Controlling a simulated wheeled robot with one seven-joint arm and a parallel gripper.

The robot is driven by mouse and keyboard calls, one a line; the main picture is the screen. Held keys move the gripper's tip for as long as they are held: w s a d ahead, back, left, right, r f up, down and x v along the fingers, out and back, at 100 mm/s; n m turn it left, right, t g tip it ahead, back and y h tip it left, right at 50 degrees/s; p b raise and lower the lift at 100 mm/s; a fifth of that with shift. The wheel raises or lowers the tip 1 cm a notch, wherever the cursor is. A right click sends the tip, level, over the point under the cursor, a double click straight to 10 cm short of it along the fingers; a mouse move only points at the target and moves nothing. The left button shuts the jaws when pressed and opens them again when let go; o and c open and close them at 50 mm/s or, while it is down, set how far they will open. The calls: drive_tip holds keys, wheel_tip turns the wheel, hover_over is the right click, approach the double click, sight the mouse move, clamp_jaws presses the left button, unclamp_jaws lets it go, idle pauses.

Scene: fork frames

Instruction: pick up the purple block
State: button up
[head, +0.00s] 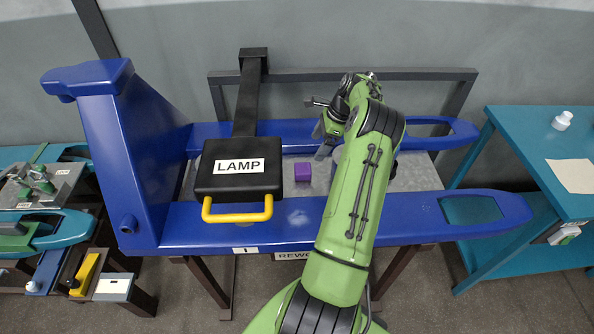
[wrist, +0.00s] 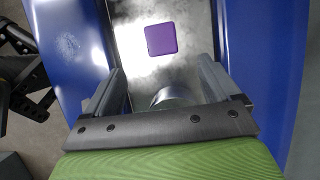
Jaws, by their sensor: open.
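The purple block (head: 303,171) lies on a grey metal plate (head: 415,174) between two blue beams, just right of the black lamp head. In the wrist view the purple block (wrist: 161,39) shows whole, beyond the fingertips and roughly centred between them. My gripper (head: 325,148) is above the plate, to the right of the block in the head view, and partly hidden by my arm. In the wrist view my gripper (wrist: 162,68) is open, with its fingers apart and nothing held. A round metallic shape (wrist: 174,96) shows between the fingers; I cannot tell what it is.
The black lamp (head: 236,178) with a yellow handle (head: 238,210) overhangs the plate left of the block. The blue beams (head: 270,225) flank the plate, joined to a tall blue post (head: 120,150) at left. A teal table (head: 535,150) stands at right.

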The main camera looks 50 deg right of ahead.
sight(303, 168)
drive_tip(key=b+x, duration=0.1)
drive_tip(key=x, duration=1.2)
drive_tip(key=shift+w+d+f+b, duration=0.1)
drive_tip(key=shift+f+b, duration=0.1)
drive_tip(key=shift+b, duration=0.2)
drive_tip(key=shift+r, duration=0.1)
drive_tip(key=c, duration=1.2)
wheel_tip(303, 168, up, 10)
drive_tip(key=shift+p, duration=0.8)
drive_tip(key=o, duration=0.5)
drive_tip(key=shift+c, duration=1.1)
